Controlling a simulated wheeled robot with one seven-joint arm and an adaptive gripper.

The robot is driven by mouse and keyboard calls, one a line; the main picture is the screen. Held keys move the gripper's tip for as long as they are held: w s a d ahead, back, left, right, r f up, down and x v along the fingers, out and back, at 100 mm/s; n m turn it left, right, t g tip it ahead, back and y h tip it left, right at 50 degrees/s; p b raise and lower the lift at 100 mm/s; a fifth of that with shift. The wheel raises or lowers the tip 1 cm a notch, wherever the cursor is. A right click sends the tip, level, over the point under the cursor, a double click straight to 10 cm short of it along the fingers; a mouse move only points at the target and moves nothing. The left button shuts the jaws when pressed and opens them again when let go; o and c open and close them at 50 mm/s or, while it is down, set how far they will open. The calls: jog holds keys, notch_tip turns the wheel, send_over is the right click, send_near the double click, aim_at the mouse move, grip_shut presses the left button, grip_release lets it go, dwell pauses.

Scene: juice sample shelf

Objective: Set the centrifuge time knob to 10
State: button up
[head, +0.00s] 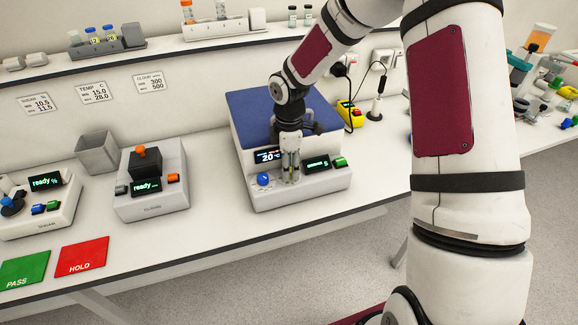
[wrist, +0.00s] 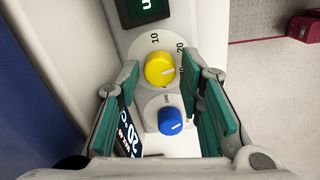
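The centrifuge (head: 325,185) is a white machine with a dark blue lid at the back of the bench. Its yellow knob (wrist: 160,69) has a dial with 10 and 20 marked; other marks are partly hidden. The knob's white pointer aims to the right in the wrist view. A blue knob (wrist: 170,121) sits beside it and also shows in the head view (head: 263,179). My gripper (head: 290,179) points down over the front panel and hides the yellow knob there. In the wrist view its green-padded fingers (wrist: 163,78) are open on either side of the yellow knob, with visible gaps.
The centrifuge's left display (head: 268,156) reads 20 °C; its right display (head: 317,164) seems to end in 5. A green button (head: 340,161) is to the right. The cloud meter (head: 150,190) and a grey bin (head: 97,152) stand left. Bench space in front is clear.

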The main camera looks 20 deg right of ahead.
notch_tip(320, 180, up, 12)
jog(key=shift+f, duration=0.15)
dwell(0.3)
